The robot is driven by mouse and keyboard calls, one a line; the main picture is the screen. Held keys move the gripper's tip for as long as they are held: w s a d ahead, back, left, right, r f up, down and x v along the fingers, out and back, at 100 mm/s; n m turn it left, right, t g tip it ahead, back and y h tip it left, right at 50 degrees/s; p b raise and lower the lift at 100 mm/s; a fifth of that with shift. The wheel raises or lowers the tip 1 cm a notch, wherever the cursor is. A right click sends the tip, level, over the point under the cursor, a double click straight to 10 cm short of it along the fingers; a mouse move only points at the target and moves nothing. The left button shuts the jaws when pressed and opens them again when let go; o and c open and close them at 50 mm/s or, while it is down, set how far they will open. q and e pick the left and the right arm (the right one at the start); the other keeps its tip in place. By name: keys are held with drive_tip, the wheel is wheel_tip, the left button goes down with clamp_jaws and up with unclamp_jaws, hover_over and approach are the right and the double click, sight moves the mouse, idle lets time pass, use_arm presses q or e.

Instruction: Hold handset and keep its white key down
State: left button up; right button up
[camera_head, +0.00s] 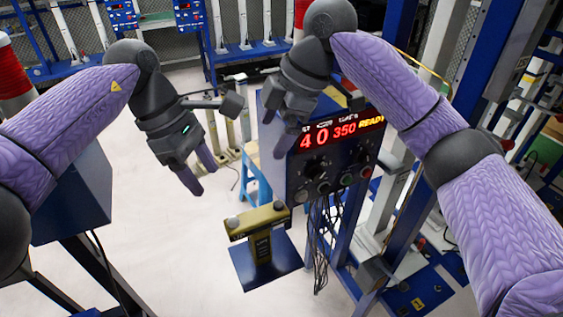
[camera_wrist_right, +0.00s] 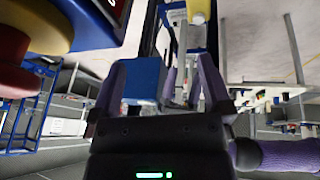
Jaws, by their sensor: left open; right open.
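I cannot make out a handset or a white key for certain in either view. My left gripper (camera_head: 198,173) hangs open and empty over the pale floor, its purple fingers pointing down. My right gripper (camera_head: 275,120) is in front of the control box, left of its red display; its fingers are partly hidden in the head view. In the right wrist view its two fingers (camera_wrist_right: 158,85) stand apart. A blue block with a pale lower edge (camera_wrist_right: 143,76) shows between them; I cannot tell how far beyond them it is.
The dark control box (camera_head: 333,160) has a lit red display, knobs and hanging cables. A yellow-topped stand (camera_head: 258,222) on a blue plate (camera_head: 266,268) is below and left of it. Blue racks (camera_head: 210,45) line the back. Floor (camera_head: 160,255) at left centre is clear.

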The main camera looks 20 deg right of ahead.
wheel_tip(320, 180, down, 5)
drive_tip(key=a+n+g+h, duration=0.1)
drive_tip(key=h, duration=0.1)
drive_tip(key=g+h, duration=0.1)
drive_tip(key=h, duration=0.1)
hover_over(281, 206)
drive_tip(key=shift+n, duration=0.3)
drive_tip(key=f, duration=0.4)
drive_tip(key=shift+w+d+f, duration=0.2)
drive_tip(key=shift+w+f, duration=0.1)
wheel_tip(281, 206, down, 9)
drive_tip(key=shift+r, duration=0.1)
clamp_jaws()
use_arm(q)
clamp_jaws()
idle(0.4)
